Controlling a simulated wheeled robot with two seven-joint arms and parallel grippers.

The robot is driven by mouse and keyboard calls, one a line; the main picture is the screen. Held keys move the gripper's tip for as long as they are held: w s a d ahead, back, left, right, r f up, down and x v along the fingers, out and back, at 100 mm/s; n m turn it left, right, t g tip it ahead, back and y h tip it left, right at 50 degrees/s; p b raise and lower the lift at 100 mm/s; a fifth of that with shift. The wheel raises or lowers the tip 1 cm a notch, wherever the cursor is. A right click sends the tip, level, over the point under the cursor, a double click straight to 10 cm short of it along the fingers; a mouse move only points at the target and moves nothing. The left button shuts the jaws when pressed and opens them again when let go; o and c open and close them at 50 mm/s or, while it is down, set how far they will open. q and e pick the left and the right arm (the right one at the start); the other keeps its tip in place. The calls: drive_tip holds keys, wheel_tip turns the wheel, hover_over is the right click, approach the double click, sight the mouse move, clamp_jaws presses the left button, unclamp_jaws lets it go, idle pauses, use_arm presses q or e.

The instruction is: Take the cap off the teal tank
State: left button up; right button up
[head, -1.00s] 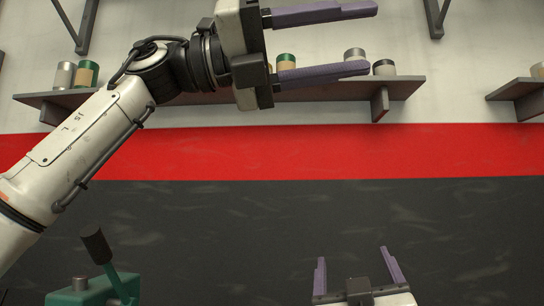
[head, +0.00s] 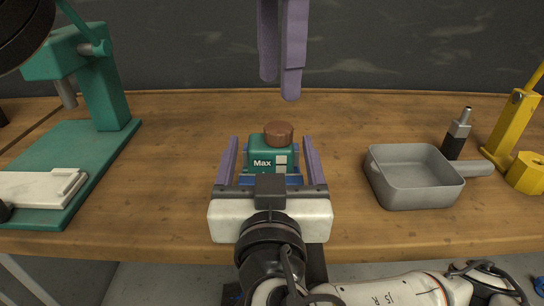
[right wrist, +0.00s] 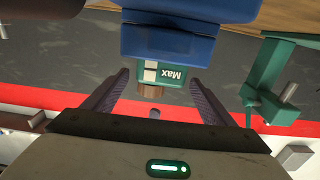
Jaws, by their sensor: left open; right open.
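The teal tank (head: 262,168), marked "Max", stands upright on the bench with its brown cap (head: 279,134) on top. Blue material (head: 293,181) shows around its lower part. In the right wrist view the tank (right wrist: 174,77), cap (right wrist: 150,91) and blue block (right wrist: 165,38) appear upside down. My right gripper (head: 271,142) is open, one finger on each side of the tank with gaps between. My left gripper (head: 280,88) is open and empty, its fingers pointing down above and behind the cap.
A grey pan (head: 413,178) stands to the right, its handle pointing right. A black-and-silver tool (head: 457,133) and a yellow device (head: 512,125) are behind it. A teal press (head: 103,90) with a pale slab (head: 38,189) stands at left. The wooden bench (head: 185,130) is clear around the tank.

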sight(278, 127)
drive_tip(key=w, duration=0.6)
drive_tip(key=shift+w, duration=0.35)
clamp_jaws()
use_arm(q)
drive_tip(key=m, duration=0.4)
drive_tip(key=shift+f, duration=4.05)
